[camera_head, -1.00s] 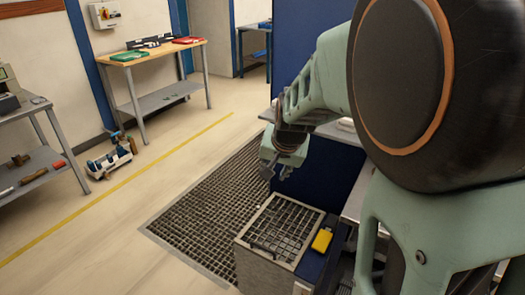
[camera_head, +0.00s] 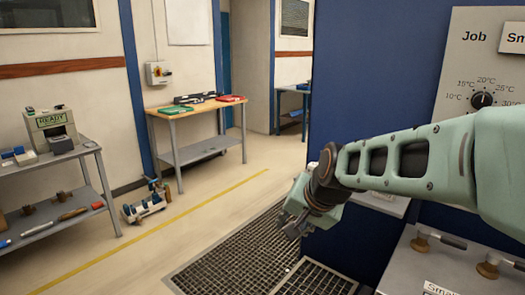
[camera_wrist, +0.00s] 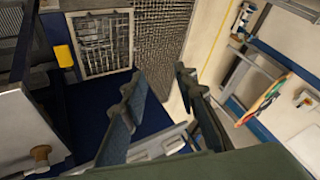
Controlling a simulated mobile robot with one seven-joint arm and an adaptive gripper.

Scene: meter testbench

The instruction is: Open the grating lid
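The grating lid (camera_wrist: 103,45) is a square metal grid in a pale frame, and it lies closed and flat in the wrist view. In the head view only its far part (camera_head: 316,279) shows at the bottom edge. My gripper (camera_head: 292,222) is in the air above and beyond it, apart from it. In the wrist view my gripper (camera_wrist: 160,88) has its two fingers spread with nothing between them. A yellow piece (camera_wrist: 64,56) sits beside the lid's frame.
A large floor grating (camera_head: 230,260) lies beyond the lid. A dark blue panel (camera_head: 365,60) stands behind my arm. A grey bench (camera_head: 450,262) with valve handles is at the lower right. A wooden-topped table (camera_head: 195,106) and a shelf unit (camera_head: 45,165) stand at the left.

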